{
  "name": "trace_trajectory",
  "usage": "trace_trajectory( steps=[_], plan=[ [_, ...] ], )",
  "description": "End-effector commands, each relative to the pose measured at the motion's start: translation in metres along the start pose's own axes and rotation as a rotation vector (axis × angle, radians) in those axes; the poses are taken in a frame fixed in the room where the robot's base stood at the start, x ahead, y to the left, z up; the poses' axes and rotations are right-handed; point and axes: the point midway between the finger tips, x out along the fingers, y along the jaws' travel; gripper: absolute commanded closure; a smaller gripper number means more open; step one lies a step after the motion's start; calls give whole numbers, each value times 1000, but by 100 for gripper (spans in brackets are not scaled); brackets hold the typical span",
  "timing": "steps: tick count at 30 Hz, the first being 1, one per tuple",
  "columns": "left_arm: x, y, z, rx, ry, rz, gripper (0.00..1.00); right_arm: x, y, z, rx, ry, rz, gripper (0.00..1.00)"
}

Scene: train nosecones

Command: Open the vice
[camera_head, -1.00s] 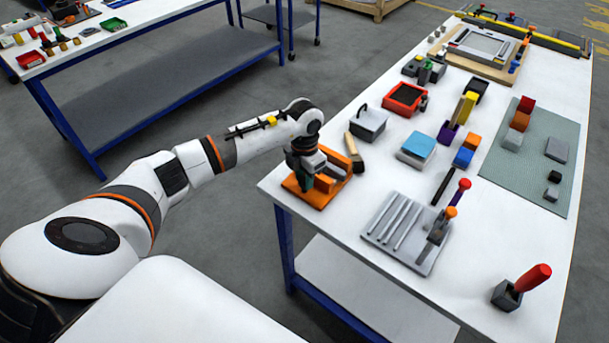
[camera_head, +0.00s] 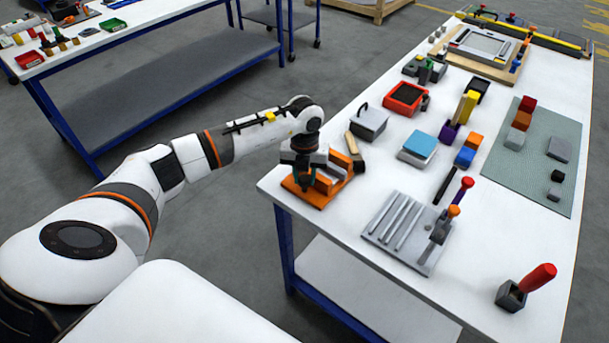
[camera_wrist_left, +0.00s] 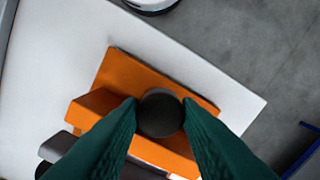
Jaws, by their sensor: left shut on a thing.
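The orange vice (camera_head: 310,195) sits at the near left corner of the white table. It also shows in the left wrist view (camera_wrist_left: 130,75), with its orange base and grey parts. My left gripper (camera_head: 301,180) is at the vice, pointing down. In the left wrist view its two dark green fingers (camera_wrist_left: 160,118) are shut on the vice's round black knob (camera_wrist_left: 160,112), one on each side. The head view hides most of the knob behind the gripper. My right gripper is not in view.
The table's left edge is close beside the vice. Floor shows beyond it.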

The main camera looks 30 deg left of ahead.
Motion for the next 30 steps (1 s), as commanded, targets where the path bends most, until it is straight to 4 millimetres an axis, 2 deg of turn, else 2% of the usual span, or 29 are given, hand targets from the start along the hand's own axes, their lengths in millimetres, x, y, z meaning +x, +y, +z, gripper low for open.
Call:
trace_trajectory(
  steps=[12, 30],
  plan=[
    [-2, 0, -2, -232, 6, 3, 92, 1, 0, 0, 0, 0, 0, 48],
    [-4, -1, -4, -280, 11, 5, 92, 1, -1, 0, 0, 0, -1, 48]
  ],
)
